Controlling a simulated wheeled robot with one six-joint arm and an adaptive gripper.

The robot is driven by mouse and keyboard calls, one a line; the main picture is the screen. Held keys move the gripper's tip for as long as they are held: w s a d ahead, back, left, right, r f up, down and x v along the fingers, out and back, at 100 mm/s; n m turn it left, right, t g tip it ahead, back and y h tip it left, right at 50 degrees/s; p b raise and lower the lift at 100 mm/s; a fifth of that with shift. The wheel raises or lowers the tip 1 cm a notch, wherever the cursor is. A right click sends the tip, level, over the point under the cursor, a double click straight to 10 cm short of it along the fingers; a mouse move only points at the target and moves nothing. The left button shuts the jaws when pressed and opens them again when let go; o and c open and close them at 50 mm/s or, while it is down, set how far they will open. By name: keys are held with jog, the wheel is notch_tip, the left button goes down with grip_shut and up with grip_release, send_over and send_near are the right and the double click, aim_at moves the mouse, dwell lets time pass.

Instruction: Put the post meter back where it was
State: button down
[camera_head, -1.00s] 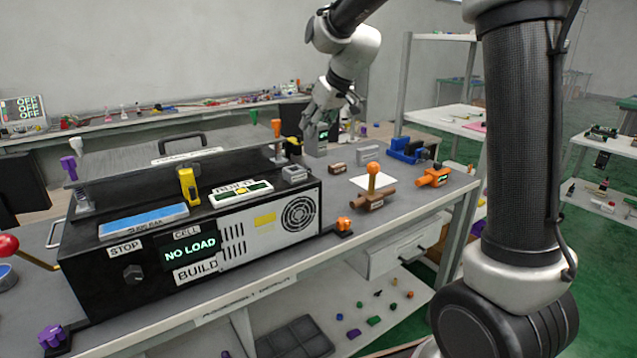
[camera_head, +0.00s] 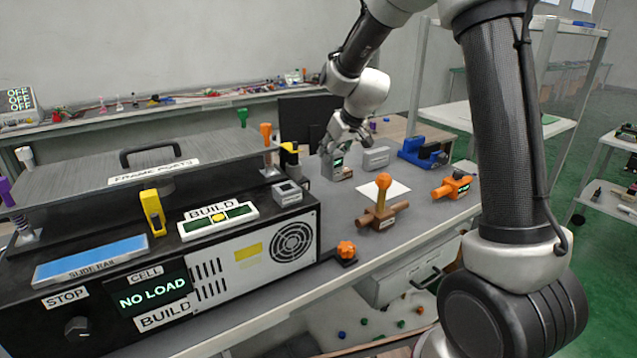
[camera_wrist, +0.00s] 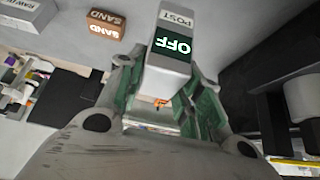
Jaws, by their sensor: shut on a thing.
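The post meter is a grey box with a dark screen reading OFF in green and a POST label. In the wrist view the post meter (camera_wrist: 171,62) sits between my fingers, its labelled face toward the camera. In the head view the post meter (camera_head: 334,165) is upright at the back of the bench, just right of the black build cell. My gripper (camera_head: 345,143) is over its top, shut on it; it also shows in the wrist view (camera_wrist: 160,98). I cannot tell whether its base touches the bench.
A brown SAND block (camera_wrist: 105,24) lies close by. A grey block (camera_head: 376,158) stands to the right, with a blue vise (camera_head: 424,152) beyond it. An orange-knobbed brown fixture (camera_head: 380,211), a white sheet (camera_head: 392,190) and an orange fixture (camera_head: 452,187) occupy the bench. The black cell (camera_head: 90,300) fills the left.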

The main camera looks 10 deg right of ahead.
jog(key=w+a+r, duration=0.3)
jog(key=w, duration=0.3)
jog(key=f, duration=0.9)
jog(key=shift+a+f, duration=0.25)
jog(key=shift+f, duration=0.05)
jog(key=c, duration=1)
grip_release()
jog(key=shift+f, duration=0.15)
jog(key=shift+o, duration=0.2)
